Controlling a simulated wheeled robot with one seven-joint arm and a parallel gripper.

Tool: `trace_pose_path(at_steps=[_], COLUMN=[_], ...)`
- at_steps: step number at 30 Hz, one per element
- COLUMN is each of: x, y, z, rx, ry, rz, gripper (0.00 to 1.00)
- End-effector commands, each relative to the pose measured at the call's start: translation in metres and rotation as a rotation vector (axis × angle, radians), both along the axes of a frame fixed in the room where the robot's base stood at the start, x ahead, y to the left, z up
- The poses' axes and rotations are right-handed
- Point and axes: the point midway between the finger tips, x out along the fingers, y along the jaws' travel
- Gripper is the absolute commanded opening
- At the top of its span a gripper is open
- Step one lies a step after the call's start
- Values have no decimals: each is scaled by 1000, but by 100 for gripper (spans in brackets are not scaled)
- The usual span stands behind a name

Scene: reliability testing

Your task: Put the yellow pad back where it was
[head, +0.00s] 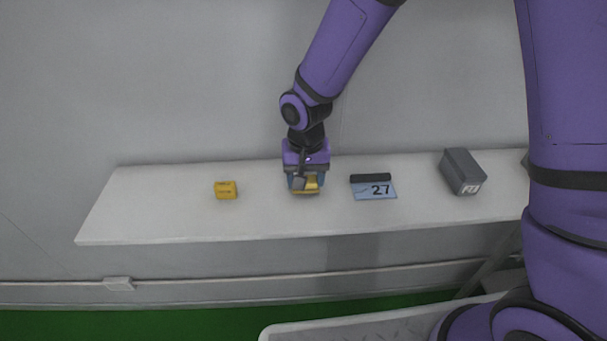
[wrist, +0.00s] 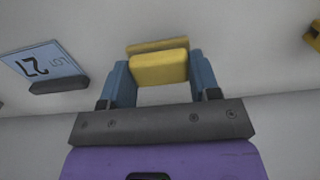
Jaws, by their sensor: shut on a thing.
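In the wrist view a yellow pad (wrist: 158,68) sits between the two blue fingers of my gripper (wrist: 158,80), which is shut on it. In the head view the pad (head: 312,184) shows just under my gripper (head: 306,182), over the middle of the white shelf (head: 262,222). A darker yellow strip shows behind the pad in the wrist view; I cannot tell whether it is part of the pad. I cannot tell whether the pad touches the shelf.
A blue card marked 27 (head: 375,191) with a black bar (head: 370,178) lies just right of my gripper. A yellow-orange block (head: 226,190) sits to the left. A grey box (head: 462,171) stands farther right. The shelf is clear between the block and my gripper.

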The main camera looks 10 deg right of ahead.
Motion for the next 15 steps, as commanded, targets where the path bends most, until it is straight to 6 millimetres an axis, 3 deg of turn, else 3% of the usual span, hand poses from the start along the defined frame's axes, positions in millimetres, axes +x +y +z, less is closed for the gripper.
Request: trace_pose_path(at_steps=[3,14,15], x=[-5,-5,-4], y=[1,1,1], z=[-13,-16,-17], rx=[0,1,1], ry=[0,-2,-2], rz=[3,1,1], gripper=[34,34,59])
